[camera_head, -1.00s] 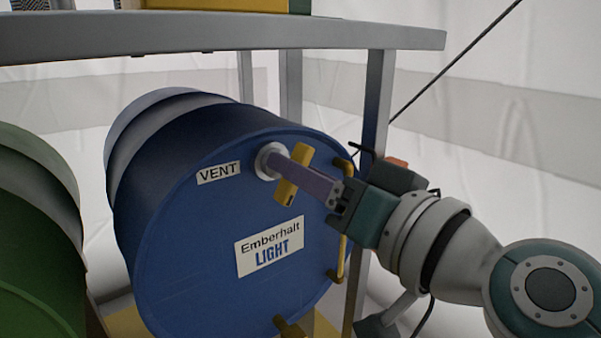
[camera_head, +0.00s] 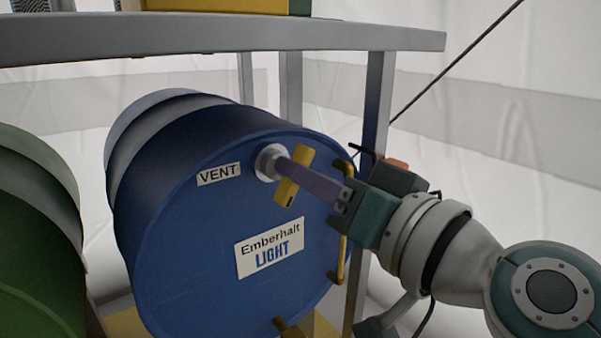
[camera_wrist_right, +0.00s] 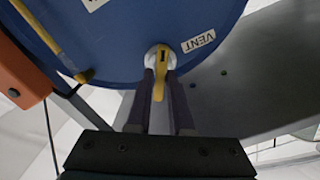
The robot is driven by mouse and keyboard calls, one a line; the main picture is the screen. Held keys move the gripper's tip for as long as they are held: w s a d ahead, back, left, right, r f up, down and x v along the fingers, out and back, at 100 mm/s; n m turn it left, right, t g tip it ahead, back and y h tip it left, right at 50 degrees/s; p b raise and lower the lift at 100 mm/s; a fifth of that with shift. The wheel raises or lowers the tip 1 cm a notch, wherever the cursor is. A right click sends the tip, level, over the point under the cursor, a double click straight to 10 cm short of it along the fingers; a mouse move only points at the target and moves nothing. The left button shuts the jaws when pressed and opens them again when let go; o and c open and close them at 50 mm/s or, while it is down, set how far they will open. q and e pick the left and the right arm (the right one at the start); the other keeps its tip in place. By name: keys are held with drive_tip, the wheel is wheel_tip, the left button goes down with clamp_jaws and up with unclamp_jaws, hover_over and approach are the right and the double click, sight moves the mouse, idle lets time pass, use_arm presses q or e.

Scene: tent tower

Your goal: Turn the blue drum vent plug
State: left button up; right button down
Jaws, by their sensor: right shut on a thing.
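The blue drum (camera_head: 210,245) lies on its side with its round face toward me, and it also shows in the right wrist view (camera_wrist_right: 125,40). The vent plug, a yellow bar handle (camera_head: 294,177) at a pale round collar (camera_head: 268,163), is near the upper right of that face, beside the VENT label (camera_head: 219,174). My right gripper (camera_head: 281,168) is shut on the plug. In the right wrist view its two purple fingers stand on either side of the yellow handle (camera_wrist_right: 161,68). My left gripper is not in view.
A grey shelf (camera_head: 220,33) runs above the drum, with a post (camera_head: 376,105) on the right behind my right gripper. A curved yellow handle (camera_head: 343,250) is on the drum's right rim. A green drum (camera_head: 35,230) lies at the left.

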drive_tip(key=m, duration=1.1)
drive_tip(key=shift+d+f, duration=0.1)
drive_tip(key=shift+f, duration=0.15)
drive_tip(key=shift+m, duration=0.4)
drive_tip(key=shift+w, duration=0.1)
drive_tip(key=c, duration=0.9)
unclamp_jaws()
